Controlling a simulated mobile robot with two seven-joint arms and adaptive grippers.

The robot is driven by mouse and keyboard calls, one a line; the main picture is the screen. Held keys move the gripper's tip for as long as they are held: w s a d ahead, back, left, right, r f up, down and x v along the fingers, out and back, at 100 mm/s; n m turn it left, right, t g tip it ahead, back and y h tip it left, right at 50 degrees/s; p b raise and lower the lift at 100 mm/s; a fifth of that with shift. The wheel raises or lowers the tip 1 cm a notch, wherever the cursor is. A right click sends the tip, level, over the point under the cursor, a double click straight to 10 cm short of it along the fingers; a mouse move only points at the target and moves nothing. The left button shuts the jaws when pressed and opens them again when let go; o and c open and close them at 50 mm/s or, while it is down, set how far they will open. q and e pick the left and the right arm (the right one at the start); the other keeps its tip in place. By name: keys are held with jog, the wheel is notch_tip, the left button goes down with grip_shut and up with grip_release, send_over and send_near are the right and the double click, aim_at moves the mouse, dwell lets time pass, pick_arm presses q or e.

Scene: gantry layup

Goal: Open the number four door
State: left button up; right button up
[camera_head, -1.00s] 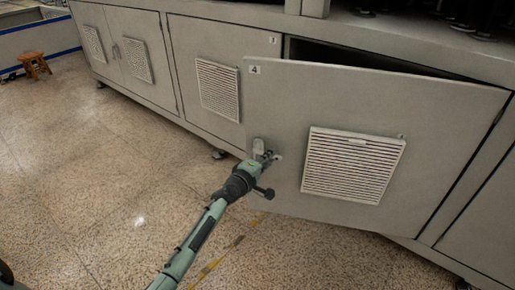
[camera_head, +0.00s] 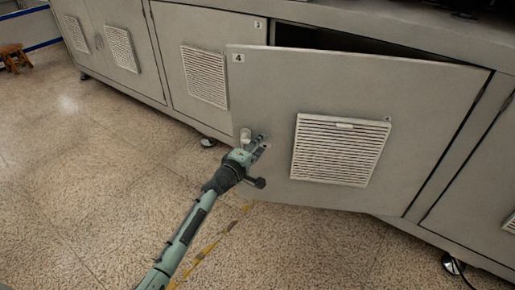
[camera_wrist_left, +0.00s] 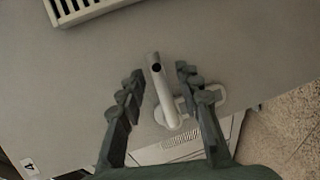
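The number four door (camera_head: 260,100) is a grey cabinet panel with a "4" label and a white louvred vent. It stands ajar, hinged on its right side, with a dark gap behind its top edge. Its pale handle (camera_head: 245,136) is at the left edge; in the left wrist view the handle (camera_wrist_left: 162,95) sticks out between my fingers. My left gripper (camera_head: 262,143) is at the handle. In the left wrist view its two fingers (camera_wrist_left: 160,77) are apart, one on each side of the handle, with gaps visible. My right gripper is not in view.
The number three door (camera_head: 180,50) to the left is closed. More vented panels line the grey cabinet on both sides. A wooden stool (camera_head: 14,55) stands far left. The speckled floor in front is clear, with a yellow stripe (camera_head: 210,262) near my arm. A cable lies at bottom right.

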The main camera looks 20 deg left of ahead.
pick_arm(q)
jog(key=v, duration=1.2)
jog(key=shift+c, duration=0.3)
